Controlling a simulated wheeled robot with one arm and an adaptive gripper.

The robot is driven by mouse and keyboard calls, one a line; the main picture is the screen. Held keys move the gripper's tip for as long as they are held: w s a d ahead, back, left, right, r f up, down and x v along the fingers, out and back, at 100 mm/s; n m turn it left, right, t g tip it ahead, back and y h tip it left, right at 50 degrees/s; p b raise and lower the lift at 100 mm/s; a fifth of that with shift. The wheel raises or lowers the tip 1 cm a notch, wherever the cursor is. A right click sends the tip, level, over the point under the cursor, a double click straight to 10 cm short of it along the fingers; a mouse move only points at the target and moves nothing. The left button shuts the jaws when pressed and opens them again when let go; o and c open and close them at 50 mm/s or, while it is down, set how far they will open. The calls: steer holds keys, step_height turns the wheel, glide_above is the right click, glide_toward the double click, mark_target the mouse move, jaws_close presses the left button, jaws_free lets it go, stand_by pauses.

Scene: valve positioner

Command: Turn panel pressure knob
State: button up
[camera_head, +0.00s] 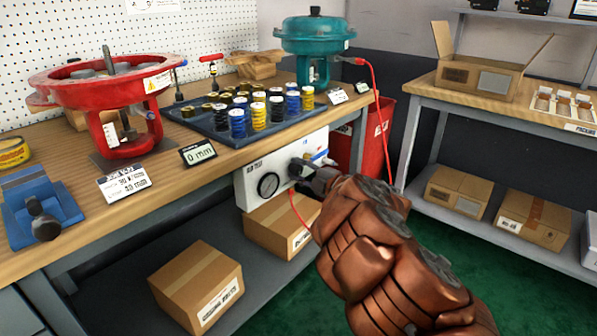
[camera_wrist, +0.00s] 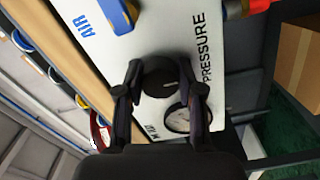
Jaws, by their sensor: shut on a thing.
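The white panel (camera_head: 245,188) hangs under the front edge of the workbench. It carries a round gauge (camera_head: 268,185) and, to the right of it, the pressure knob, which my gripper (camera_head: 306,170) mostly covers in the head view. In the wrist view the black pressure knob (camera_wrist: 160,75) sits between the two fingers of my gripper (camera_wrist: 162,88), beside the word PRESSURE. The fingers are shut on the knob from both sides. The gauge (camera_wrist: 178,120) shows partly behind one finger. A blue part (camera_wrist: 122,15) sits by the word AIR.
Springs stand on a dark tray (camera_head: 215,135) on the bench above. A red valve body (camera_head: 110,95), a digital readout (camera_head: 198,152) and a teal actuator (camera_head: 315,35) are also there. A red hose (camera_head: 375,95) hangs at right. Cardboard boxes (camera_head: 195,285) lie on the shelf below.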

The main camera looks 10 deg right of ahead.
steer(key=o, duration=0.9)
steer(key=shift+s+a, duration=0.1)
steer(key=shift+a, duration=0.2)
steer(key=shift+o, duration=1.3)
steer(key=shift+d, duration=0.15)
steer(key=shift+d, duration=0.2)
steer(key=shift+s+d, duration=0.2)
steer(key=shift+s, duration=0.1)
steer(key=v, duration=1.1)
